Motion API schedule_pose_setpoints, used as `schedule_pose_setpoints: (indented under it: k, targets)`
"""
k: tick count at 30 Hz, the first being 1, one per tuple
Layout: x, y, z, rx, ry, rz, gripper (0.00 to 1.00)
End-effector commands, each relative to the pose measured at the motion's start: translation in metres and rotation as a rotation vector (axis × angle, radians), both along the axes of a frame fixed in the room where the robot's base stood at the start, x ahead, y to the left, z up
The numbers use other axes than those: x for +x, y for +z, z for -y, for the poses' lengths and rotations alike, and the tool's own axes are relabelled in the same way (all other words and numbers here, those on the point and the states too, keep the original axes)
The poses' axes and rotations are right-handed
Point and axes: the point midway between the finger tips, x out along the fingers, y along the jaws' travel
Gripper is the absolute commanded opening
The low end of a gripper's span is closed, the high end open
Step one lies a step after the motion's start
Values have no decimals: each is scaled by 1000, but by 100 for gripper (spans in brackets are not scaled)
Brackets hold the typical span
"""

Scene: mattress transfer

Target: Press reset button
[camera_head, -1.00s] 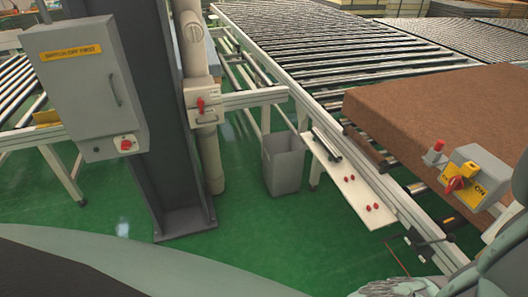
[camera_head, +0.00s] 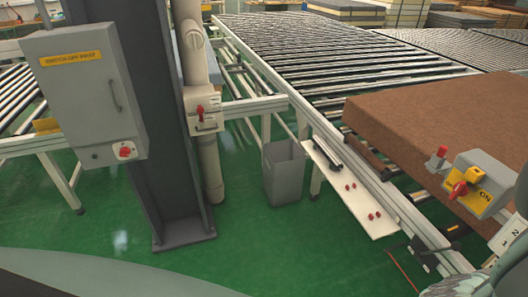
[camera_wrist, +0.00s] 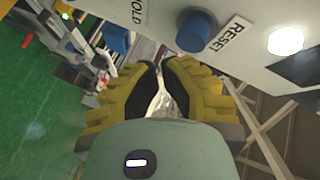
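In the wrist view, a blue round button (camera_wrist: 196,30) stands on a pale control panel (camera_wrist: 248,65), next to a label that reads RESET (camera_wrist: 229,34). My gripper (camera_wrist: 159,64) has yellow-and-black fingers, with the tips close together and only a narrow gap between the pads. It holds nothing that I can see. The tips appear just below and left of the RESET button in the picture; I see no clear contact. My gripper and the RESET button do not show in the head view.
The head view shows a brown mattress (camera_head: 440,135) on rollers, a switch box (camera_head: 484,185), a grey bin (camera_head: 284,172) and a grey cabinet (camera_head: 80,85).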

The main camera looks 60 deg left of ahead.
Motion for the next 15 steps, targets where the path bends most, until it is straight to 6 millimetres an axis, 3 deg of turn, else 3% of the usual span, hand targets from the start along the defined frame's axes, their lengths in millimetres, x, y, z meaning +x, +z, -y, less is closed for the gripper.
schedule_pose_setpoints:
  k: [6, 7, 9, 15]
  targets:
    - [0, 0, 1, 0, -1, 1, 0]
    - [0, 0, 0, 0, -1, 1, 6]
    - [0, 0, 0, 1, 0, 1, 0]
    - [0, 0, 0, 1, 0, 1, 0]
